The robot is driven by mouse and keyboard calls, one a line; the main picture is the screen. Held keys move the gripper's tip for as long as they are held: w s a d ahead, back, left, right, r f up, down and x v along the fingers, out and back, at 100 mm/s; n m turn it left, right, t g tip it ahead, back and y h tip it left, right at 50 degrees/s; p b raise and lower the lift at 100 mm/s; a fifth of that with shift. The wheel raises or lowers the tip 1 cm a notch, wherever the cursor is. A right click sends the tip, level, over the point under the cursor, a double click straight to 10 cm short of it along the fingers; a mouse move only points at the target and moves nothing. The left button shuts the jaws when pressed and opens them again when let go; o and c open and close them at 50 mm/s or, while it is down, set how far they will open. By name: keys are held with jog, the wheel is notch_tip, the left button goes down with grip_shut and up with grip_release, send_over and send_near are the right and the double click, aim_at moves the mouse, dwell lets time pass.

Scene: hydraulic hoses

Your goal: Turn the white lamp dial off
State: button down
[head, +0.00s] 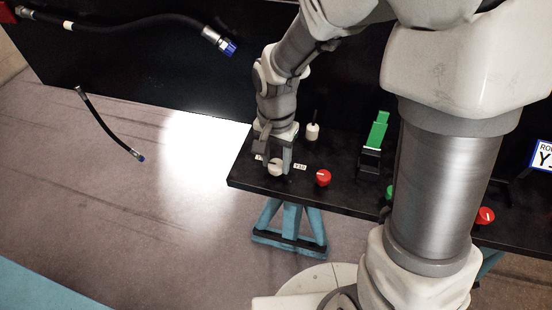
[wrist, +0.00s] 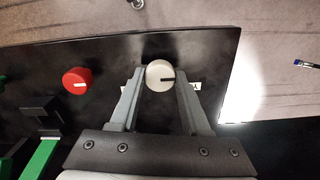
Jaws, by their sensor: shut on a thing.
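The white lamp dial (head: 275,168) sits near the left end of the black panel in the head view. It is round with a dark pointer line, and it also shows in the wrist view (wrist: 158,72). In the wrist view the pointer line runs roughly sideways, toward the right. My gripper (head: 277,165) is over the dial, with one finger on each side. In the wrist view the fingertips (wrist: 160,80) are closed on the dial's sides. A small label beside the dial is partly hidden by a finger.
A red dial (head: 323,178) stands just right of the white dial. A green-handled part (head: 377,130) and a white knobbed lever (head: 312,131) stand farther back on the panel. Another red dial (head: 485,215) is at the right. A bright lit patch (head: 205,150) lies on the floor at left.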

aim_at(276, 164)
jog(key=n, duration=0.4)
jog(key=shift+n, duration=2.3)
jog(key=shift+c, duration=1.8)
grip_release()
jog(key=shift+r, duration=0.15)
notch_tip(276, 164, up, 17)
jog(key=shift+p, duration=0.45)
